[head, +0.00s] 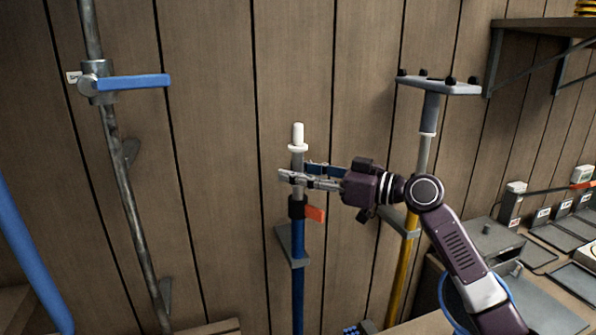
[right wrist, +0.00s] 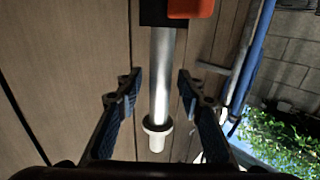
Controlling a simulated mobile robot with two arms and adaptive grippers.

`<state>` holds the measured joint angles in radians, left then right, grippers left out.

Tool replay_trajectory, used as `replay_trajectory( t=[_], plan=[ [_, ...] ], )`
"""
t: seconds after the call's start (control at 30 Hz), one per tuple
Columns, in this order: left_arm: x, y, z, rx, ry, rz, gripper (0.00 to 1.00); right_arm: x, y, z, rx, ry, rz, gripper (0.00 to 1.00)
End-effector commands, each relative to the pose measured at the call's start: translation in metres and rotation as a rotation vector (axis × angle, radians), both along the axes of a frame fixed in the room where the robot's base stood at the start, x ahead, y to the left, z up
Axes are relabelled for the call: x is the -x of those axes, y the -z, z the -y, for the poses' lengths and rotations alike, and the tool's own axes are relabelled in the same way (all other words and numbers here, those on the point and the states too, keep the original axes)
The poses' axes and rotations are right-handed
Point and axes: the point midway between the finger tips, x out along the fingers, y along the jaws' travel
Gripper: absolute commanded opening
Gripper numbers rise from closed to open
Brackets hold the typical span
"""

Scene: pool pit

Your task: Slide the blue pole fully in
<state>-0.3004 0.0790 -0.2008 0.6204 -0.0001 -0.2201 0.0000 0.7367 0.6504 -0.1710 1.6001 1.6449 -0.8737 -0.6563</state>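The blue pole (head: 298,284) stands upright by the plank wall in the head view. Its bare metal inner tube (head: 298,161) rises out of a black clamp (head: 296,207) with an orange lever (head: 315,214). A white collar and tip (head: 298,136) top the tube. My right gripper (head: 296,173) is at the metal tube, between the clamp and the white collar. In the right wrist view its two fingers stand on either side of the tube (right wrist: 161,75), with gaps showing, so it is open. My left gripper is not in view.
A yellow pole (head: 405,265) with a grey plate on top stands to the right. A grey metal pipe with a blue lever (head: 134,82) runs down the wall at left. A grey bracket (head: 286,243) is beside the blue pole. A workbench with trays fills the right.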

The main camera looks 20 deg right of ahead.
Motion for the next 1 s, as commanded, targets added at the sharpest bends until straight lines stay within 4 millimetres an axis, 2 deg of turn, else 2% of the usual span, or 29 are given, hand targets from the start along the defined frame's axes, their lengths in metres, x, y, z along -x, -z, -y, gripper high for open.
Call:
replay_trajectory(
  t=[0.23,0.37,0.8,1.0],
  plan=[
    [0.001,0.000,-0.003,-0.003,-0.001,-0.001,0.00,0.001,-0.002,0.002,-0.002,0.002,0.003,0.35],
    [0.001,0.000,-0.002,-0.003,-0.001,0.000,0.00,0.009,-0.001,0.011,-0.001,0.003,0.002,0.35],
    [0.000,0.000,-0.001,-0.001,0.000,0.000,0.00,0.068,0.000,0.074,-0.001,0.002,-0.001,0.35],
    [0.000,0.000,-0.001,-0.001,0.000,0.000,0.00,0.080,-0.001,0.087,-0.001,0.000,0.001,0.35]
  ],
)
